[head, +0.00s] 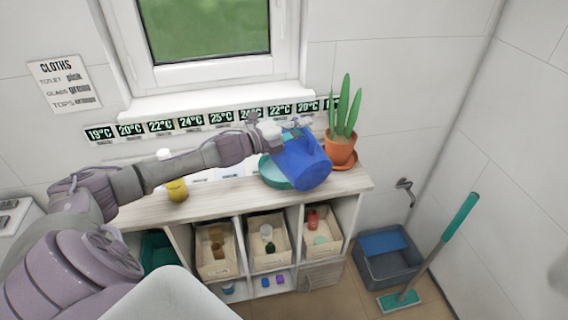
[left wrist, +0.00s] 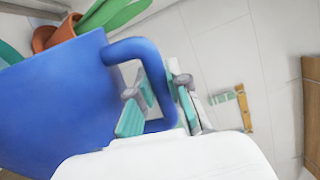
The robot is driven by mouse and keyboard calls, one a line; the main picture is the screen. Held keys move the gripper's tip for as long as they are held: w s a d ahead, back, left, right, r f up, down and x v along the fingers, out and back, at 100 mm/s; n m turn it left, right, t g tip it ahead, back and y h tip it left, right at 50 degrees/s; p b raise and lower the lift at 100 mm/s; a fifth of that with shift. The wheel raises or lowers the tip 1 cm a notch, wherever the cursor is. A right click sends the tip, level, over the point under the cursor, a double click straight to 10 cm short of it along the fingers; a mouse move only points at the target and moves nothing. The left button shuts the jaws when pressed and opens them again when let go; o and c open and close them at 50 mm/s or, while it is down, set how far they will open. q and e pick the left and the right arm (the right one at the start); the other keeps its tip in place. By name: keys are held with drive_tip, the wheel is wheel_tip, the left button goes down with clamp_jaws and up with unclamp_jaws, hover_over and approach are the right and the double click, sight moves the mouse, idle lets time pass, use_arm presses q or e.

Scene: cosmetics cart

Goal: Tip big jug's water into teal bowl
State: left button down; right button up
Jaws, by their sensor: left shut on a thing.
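The big blue jug (head: 305,162) is held in the air above the right end of the shelf top, tilted, in the head view. My left gripper (head: 292,128) is shut on its handle. In the left wrist view the jug (left wrist: 55,105) fills the left side, and the gripper's fingers (left wrist: 155,105) close around the handle. The teal bowl (head: 272,175) stands on the shelf top, partly hidden behind the jug. Water is not visible in either view. My right gripper is not in view.
A potted plant (head: 341,148) in a terracotta pot stands just right of the jug. A yellow cup (head: 177,190) stands on the left part of the shelf top (head: 140,214). A grey bucket (head: 388,262) and a teal-handled mop (head: 440,247) are on the floor at right.

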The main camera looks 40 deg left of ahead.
sight(315, 157)
use_arm(q)
drive_tip(key=s+d+f+m, duration=0.1)
drive_tip(key=d, duration=0.1)
drive_tip(key=s+d+m+b, duration=0.1)
drive_tip(key=d, duration=0.1)
drive_tip(key=d+f+m+b, duration=0.1)
drive_tip(key=d, duration=0.1)
drive_tip(key=shift+s+d+f+m, duration=0.2)
drive_tip(key=shift+s+f+m, duration=0.1)
drive_tip(key=shift+s, duration=0.1)
drive_tip(key=shift+s+d+r, duration=0.1)
drive_tip(key=shift+d+r, duration=0.05)
drive_tip(key=shift+s+d+f+m+b, duration=0.15)
drive_tip(key=shift+d+f+m+b, duration=0.2)
drive_tip(key=shift+f+m+b, duration=0.2)
drive_tip(key=s+d+f+m+b, duration=0.2)
drive_tip(key=d+f+m+b, duration=0.3)
drive_tip(key=f+m, duration=0.1)
drive_tip(key=s+d+f+m+b, duration=0.2)
drive_tip(key=d+f+m+b, duration=0.3)
drive_tip(key=f+m, duration=0.1)
drive_tip(key=shift+s+f, duration=0.25)
drive_tip(key=shift+f, duration=0.05)
drive_tip(key=shift+d, duration=0.1)
